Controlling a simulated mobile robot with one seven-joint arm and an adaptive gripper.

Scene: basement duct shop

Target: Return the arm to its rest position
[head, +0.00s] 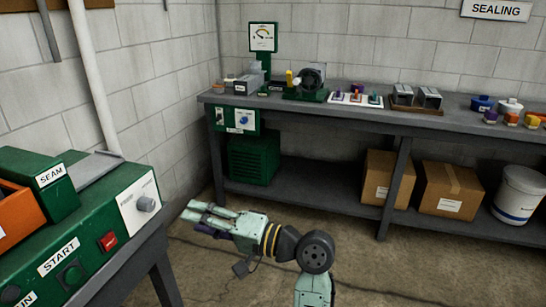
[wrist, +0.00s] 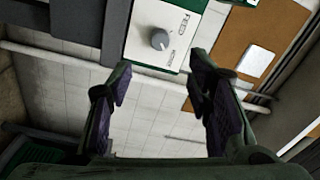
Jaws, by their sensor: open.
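My gripper (head: 205,218) shows in the head view at the lower middle, at the end of my pale green arm. It points left toward the green machine (head: 88,258) and is apart from it. In the wrist view my gripper (wrist: 165,98) has its two dark fingers spread wide, with nothing between them. Beyond the fingertips the wrist view shows a white panel with a grey knob (wrist: 160,39).
The green machine with SEAM and START labels stands at the left. A long grey workbench (head: 300,110) with tools runs along the back wall. Cardboard boxes (head: 450,190) and a white bucket (head: 518,194) sit on its lower shelf. The floor between them is open.

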